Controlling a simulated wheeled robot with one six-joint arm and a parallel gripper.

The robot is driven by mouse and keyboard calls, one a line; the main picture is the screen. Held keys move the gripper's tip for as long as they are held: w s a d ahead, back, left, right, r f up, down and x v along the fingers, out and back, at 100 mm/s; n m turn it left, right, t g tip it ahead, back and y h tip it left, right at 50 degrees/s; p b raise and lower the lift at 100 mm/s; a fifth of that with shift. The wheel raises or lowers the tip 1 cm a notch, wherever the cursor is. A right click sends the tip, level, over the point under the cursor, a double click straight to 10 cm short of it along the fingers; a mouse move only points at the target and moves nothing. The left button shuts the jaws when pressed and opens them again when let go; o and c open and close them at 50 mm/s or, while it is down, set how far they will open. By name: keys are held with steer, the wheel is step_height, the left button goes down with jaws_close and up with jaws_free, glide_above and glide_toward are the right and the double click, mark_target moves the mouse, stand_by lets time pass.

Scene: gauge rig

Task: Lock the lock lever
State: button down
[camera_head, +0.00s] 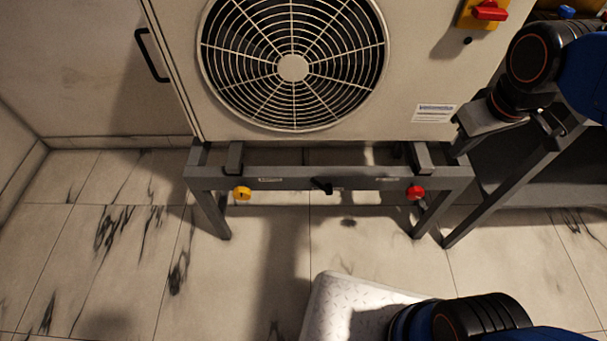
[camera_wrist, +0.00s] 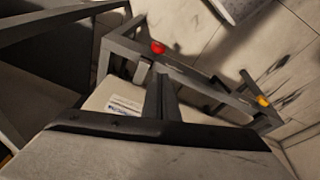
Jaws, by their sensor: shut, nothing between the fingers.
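A small black lever (camera_head: 322,187) sits at the middle of the front rail of the grey stand; I cannot tell for sure that it is the lock lever, or its exact position. On the same rail are a yellow knob (camera_head: 242,193) at left and a red knob (camera_head: 416,192) at right. The wrist view also shows the red knob (camera_wrist: 158,47) and the yellow knob (camera_wrist: 262,100). My gripper (camera_wrist: 160,80) is shut and empty, apart from both knobs. The black lever cannot be made out in the wrist view.
A beige fan unit (camera_head: 165,60) stands on the grey stand (camera_head: 280,184). A red switch (camera_head: 490,11) is on its yellow plate at upper right. A black handle (camera_head: 152,55) is on its left side. The tiled floor (camera_head: 255,270) in front is clear at left.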

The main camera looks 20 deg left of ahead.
steer(key=a+f+n, duration=0.4)
steer(key=a, duration=0.7)
steer(key=s+a+f+n+g+h, duration=0.1)
steer(key=a+f+n, duration=0.3)
steer(key=a, duration=0.7)
steer(key=a+f+n, duration=0.4)
steer(key=a, duration=0.8)
steer(key=shift+s+f+n+g+h, duration=0.2)
steer(key=shift+s+n+g+h, duration=0.15)
steer(key=shift+n+g+h, duration=0.05)
steer(key=shift+a, duration=0.1)
steer(key=f, duration=0.3)
steer(key=d+f, duration=0.1)
steer(key=f, duration=0.2)
steer(key=w+f, duration=0.1)
steer(key=f, duration=0.3)
steer(key=shift+d, duration=0.15)
steer(key=shift+d+r, duration=0.1)
steer(key=shift+r, duration=0.05)
